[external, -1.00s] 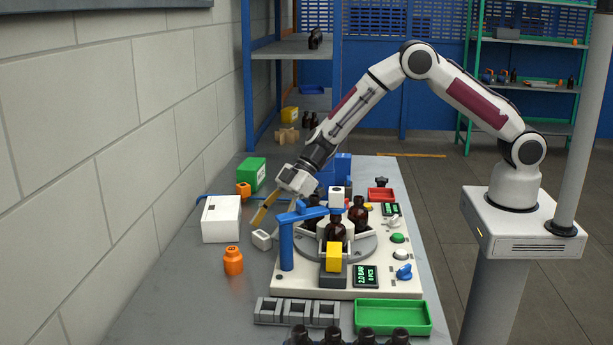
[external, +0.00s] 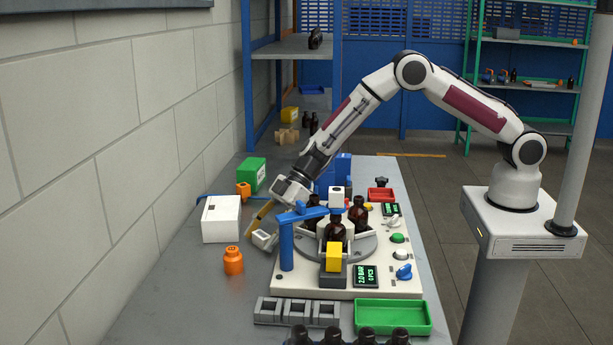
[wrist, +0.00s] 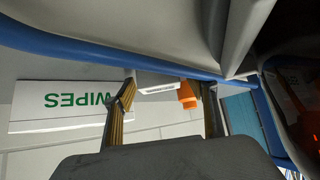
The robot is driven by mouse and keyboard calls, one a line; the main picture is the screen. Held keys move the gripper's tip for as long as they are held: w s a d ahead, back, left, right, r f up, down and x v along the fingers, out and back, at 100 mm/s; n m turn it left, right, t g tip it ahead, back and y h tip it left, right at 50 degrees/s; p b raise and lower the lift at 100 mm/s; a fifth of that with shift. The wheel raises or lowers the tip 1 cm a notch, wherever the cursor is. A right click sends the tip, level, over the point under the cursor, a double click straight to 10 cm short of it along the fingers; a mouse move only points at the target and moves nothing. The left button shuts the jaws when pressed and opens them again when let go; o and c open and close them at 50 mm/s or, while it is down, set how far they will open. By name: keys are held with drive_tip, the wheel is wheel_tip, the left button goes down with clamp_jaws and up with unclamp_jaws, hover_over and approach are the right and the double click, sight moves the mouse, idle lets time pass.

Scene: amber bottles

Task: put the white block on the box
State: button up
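The white block (external: 261,240) lies on the grey table at the left edge of the machine base, right of the white box (external: 221,219). My gripper (external: 255,225) points down just above and behind the block, with its yellowish fingers apart. In the wrist view, my gripper (wrist: 167,88) is open. A white piece (wrist: 157,80), which looks like the block, shows between the fingertips, and no finger is clearly closed on it. The white box with green WIPES lettering (wrist: 72,103) is at the left, upside down.
A blue post with an arm (external: 286,245) stands close right of the block. The turntable with brown bottles (external: 335,232) is further right. An orange bottle (external: 233,261) stands in front of the white box. A green box (external: 252,174) is behind. The front left table is clear.

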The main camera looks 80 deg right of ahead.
sight(262, 234)
drive_tip(key=c, duration=1)
drive_tip(key=shift+r, duration=5)
